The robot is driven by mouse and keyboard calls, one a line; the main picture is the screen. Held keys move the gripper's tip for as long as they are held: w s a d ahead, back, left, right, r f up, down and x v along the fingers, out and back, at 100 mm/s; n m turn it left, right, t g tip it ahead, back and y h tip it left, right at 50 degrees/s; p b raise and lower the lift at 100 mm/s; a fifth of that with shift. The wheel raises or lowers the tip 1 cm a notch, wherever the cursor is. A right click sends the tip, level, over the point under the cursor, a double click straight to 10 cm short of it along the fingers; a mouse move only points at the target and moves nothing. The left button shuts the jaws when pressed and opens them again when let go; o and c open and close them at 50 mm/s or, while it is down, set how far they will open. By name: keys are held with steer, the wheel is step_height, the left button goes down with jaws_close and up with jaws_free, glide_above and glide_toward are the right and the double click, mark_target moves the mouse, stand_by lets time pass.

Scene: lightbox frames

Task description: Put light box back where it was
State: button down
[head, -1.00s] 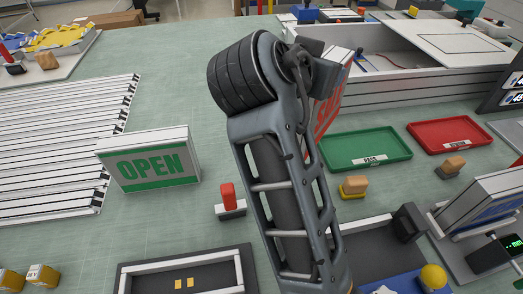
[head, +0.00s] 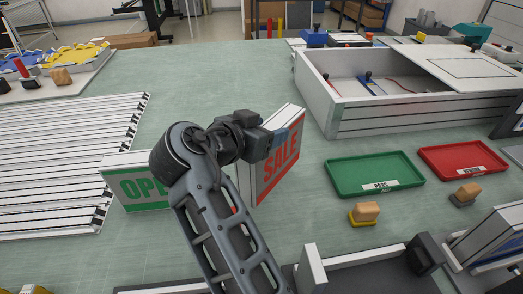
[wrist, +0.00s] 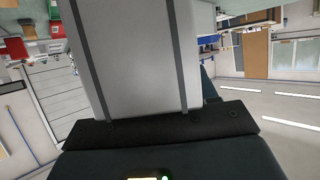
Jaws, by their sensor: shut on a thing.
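In the wrist view the light box (wrist: 130,55) fills the middle as a pale panel with two dark strips, close against the gripper. The OPEN light box (head: 135,190), with green letters, stands on the bench at left, its right part hidden behind my arm.
A green PASS tray (head: 343,188) and a red tray (head: 432,155) lie at right. A large open white box frame (head: 370,122) stands behind them. A slatted white panel (head: 60,165) lies at left. The bench behind my gripper is clear.

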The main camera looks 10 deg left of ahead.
steer(key=shift+a+f, duration=0.3)
steer(key=shift+a, duration=0.2)
steer(key=shift+f+b, duration=1)
steer(key=shift+f, duration=1)
steer(key=shift+c, duration=1.6)
jaws_free()
steer(key=shift+f, duration=0.1)
steer(key=b+v, duration=0.2)
steer(key=v, duration=1)
